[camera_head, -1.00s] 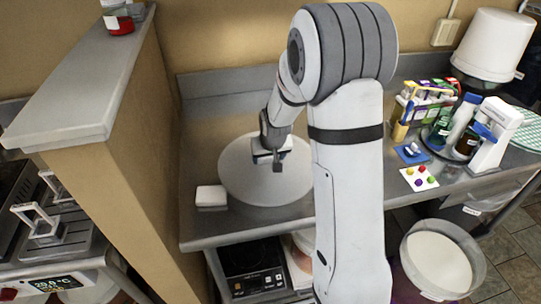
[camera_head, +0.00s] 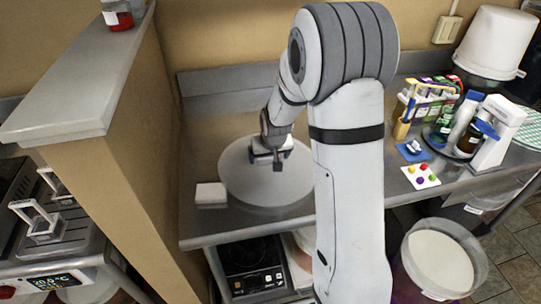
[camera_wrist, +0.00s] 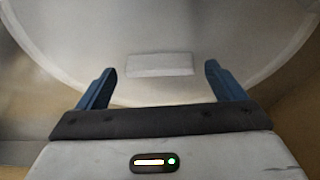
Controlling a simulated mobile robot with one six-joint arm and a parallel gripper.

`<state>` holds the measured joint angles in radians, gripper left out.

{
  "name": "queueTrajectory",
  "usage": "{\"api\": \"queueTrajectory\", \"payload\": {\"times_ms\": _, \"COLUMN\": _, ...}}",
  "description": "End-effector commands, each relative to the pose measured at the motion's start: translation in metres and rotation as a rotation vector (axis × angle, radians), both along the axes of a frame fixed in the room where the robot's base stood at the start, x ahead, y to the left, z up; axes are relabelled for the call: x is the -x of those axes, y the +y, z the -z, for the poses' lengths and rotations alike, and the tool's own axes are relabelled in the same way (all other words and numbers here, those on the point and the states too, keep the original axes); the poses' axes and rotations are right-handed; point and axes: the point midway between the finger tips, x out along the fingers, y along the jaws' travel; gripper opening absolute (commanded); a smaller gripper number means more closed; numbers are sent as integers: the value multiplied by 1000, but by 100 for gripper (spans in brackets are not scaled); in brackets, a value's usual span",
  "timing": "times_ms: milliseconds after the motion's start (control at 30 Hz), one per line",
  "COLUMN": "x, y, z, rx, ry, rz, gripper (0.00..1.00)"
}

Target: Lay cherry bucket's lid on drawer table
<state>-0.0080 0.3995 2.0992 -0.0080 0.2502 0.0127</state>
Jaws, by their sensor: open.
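A large round white lid (camera_head: 245,190) lies flat on the steel table (camera_head: 205,229). It also fills much of the wrist view (camera_wrist: 160,35), with a pale rectangular block or grip (camera_wrist: 160,64) near its middle. My gripper (camera_head: 278,163) is above the lid. In the wrist view my gripper (camera_wrist: 160,82) is open, its two blue fingers apart on either side of the pale rectangle, with nothing clearly held. An uncovered bucket (camera_head: 440,258) with pale contents stands at the lower right. I cannot read which bucket is cherry, and no drawer is clear.
A small white block (camera_head: 211,195) sits left of the lid. A partition (camera_head: 75,75) bounds the table's left side. At right are a bottle rack (camera_head: 428,104), a colour-dot card (camera_head: 421,175) and an upturned white bucket (camera_head: 494,42). A dark scale or hotplate (camera_head: 252,265) is below.

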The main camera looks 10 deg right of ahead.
Motion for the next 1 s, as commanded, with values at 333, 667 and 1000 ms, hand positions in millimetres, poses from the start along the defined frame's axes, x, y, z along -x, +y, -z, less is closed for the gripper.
{"api": "queueTrajectory", "payload": {"times_ms": 333, "x": 12, "y": -1, "z": -40, "rx": 0, "ry": -6, "rz": 1, "gripper": 90}}
{"api": "queueTrajectory", "payload": {"times_ms": 667, "x": 36, "y": -1, "z": -98, "rx": 0, "ry": -4, "rz": 1, "gripper": 90}}
{"api": "queueTrajectory", "payload": {"times_ms": 1000, "x": 58, "y": -1, "z": -128, "rx": 0, "ry": 4, "rz": 2, "gripper": 90}}
